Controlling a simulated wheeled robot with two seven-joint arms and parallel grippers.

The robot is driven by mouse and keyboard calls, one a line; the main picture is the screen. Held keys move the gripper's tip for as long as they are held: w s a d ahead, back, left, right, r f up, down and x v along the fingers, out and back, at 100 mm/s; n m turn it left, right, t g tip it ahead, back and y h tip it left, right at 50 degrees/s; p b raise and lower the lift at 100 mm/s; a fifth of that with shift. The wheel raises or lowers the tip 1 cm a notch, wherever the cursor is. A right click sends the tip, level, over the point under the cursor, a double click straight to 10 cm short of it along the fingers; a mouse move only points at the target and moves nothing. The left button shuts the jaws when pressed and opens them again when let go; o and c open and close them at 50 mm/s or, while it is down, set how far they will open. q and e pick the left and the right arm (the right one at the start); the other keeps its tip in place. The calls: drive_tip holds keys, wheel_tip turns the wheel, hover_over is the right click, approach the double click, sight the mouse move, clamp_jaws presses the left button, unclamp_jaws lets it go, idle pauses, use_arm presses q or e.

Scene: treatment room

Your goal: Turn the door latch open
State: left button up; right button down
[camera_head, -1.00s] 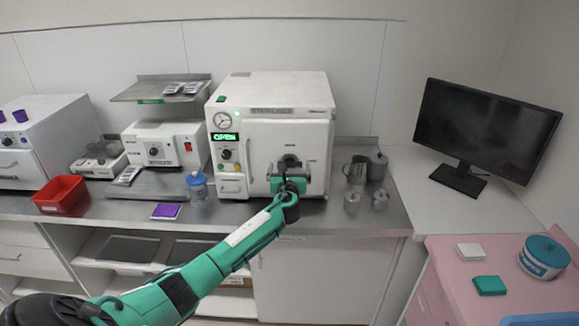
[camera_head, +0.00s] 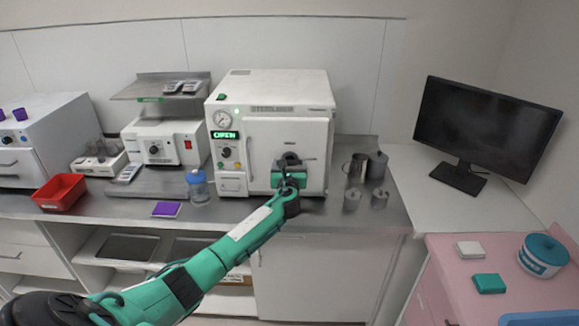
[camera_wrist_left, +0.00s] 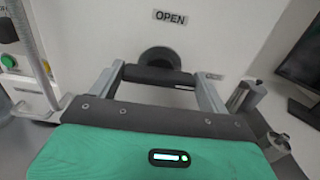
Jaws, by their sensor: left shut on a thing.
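The white sterilizer (camera_head: 270,90) stands on the counter with its door (camera_head: 268,134) facing me, and the door looks shut. Its display reads OPEN in green. A dark latch (camera_head: 289,157) sits on the door, partly hidden by my left gripper (camera_head: 290,172). In the left wrist view the latch shows as a dark round hub (camera_wrist_left: 160,57) with a dark bar (camera_wrist_left: 158,76) in front, lying nearly level. My left gripper (camera_wrist_left: 160,77) is shut on this bar, one finger at each end. The door carries an OPEN label (camera_wrist_left: 170,18) above the hub. My right gripper is not in view.
A vertical door handle (camera_head: 250,158) stands left of the latch. Metal jugs and canisters (camera_head: 355,170) stand close on the right. A blue-lidded jar (camera_head: 198,190) and a purple box (camera_head: 167,209) are at the left. The front counter strip is mostly clear.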

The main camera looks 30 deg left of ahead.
use_arm(q)
drive_tip(key=n+b, duration=0.3)
drive_tip(key=n, duration=0.1)
drive_tip(key=shift+f+n, duration=0.15)
drive_tip(key=shift+n, duration=0.25)
drive_tip(key=n+b, duration=0.2)
drive_tip(key=n, duration=0.2)
drive_tip(key=shift+n+b, duration=0.3)
drive_tip(key=shift+b, duration=0.1)
drive_tip(key=n+b, duration=0.2)
drive_tip(key=n, duration=0.2)
drive_tip(key=shift+s+a+f+b, duration=0.1)
drive_tip(key=shift+b, duration=0.25)
drive_tip(key=shift+n+b, duration=1.05)
drive_tip(key=shift+n, duration=1.15)
drive_tip(key=o, duration=1)
drive_tip(key=shift+s, duration=0.1)
